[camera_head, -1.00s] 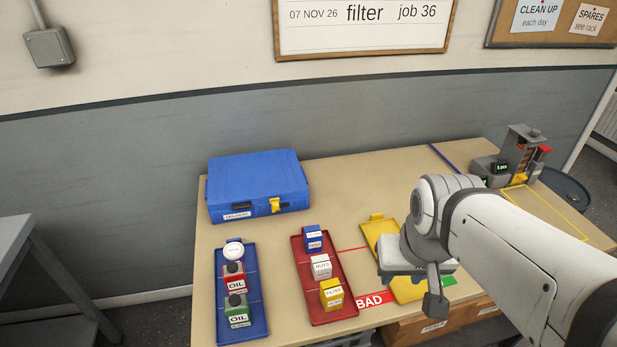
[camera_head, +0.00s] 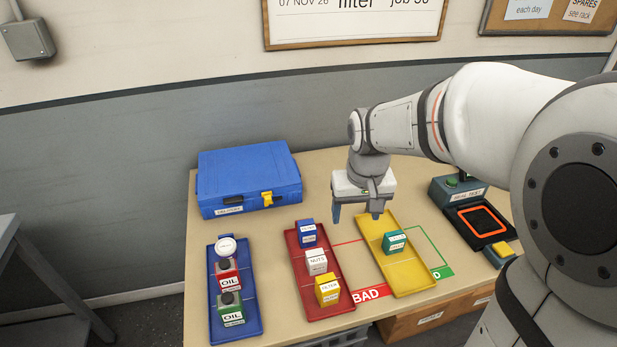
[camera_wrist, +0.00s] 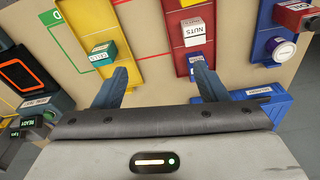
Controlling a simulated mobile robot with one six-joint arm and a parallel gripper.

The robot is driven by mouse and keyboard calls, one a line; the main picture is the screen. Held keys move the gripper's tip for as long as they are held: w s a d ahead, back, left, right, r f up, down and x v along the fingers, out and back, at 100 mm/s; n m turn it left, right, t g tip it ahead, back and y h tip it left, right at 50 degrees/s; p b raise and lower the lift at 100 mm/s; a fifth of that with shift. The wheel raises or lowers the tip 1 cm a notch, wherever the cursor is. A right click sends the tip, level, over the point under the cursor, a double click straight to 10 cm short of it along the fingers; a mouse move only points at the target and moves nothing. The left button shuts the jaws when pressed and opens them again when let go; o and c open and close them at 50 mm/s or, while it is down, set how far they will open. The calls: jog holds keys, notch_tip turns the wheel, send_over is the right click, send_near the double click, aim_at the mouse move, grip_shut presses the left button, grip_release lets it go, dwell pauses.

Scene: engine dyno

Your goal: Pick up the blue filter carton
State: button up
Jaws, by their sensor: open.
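The blue filter carton (camera_head: 307,233) stands at the back end of the red tray (camera_head: 332,306), with a white label too small to read surely. My gripper (camera_head: 356,213) is open and empty, above the table to the carton's right, near the back of the yellow tray. In the wrist view the fingers of my gripper (camera_wrist: 160,84) are spread wide. There the carton (camera_wrist: 195,61) shows just beyond the right finger, which partly hides it.
A white NUTS carton (camera_head: 317,262) and a yellow FILTER carton (camera_head: 327,291) share the red tray. A blue tray (camera_head: 251,329) with oil cans is left; a blue case (camera_head: 247,178) stands behind. The yellow tray (camera_head: 412,284) holds a green carton (camera_head: 395,242).

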jog(key=w+a+f, duration=0.4)
jog(key=w+f, duration=0.1)
jog(key=w, duration=0.1)
jog(key=n+g+b, duration=0.1)
jog(key=n, duration=0.1)
send_over(307, 234)
jog(key=w, duration=0.2)
jog(key=f, duration=0.7)
jog(key=shift+d+f, duration=0.2)
jog(key=shift+f, duration=0.05)
jog(key=f, duration=0.4)
jog(key=f+p, duration=0.1)
jog(key=f, duration=0.3)
jog(key=shift+w+a+f, duration=0.2)
jog(key=shift+c, duration=0.3)
jog(key=c, duration=1)
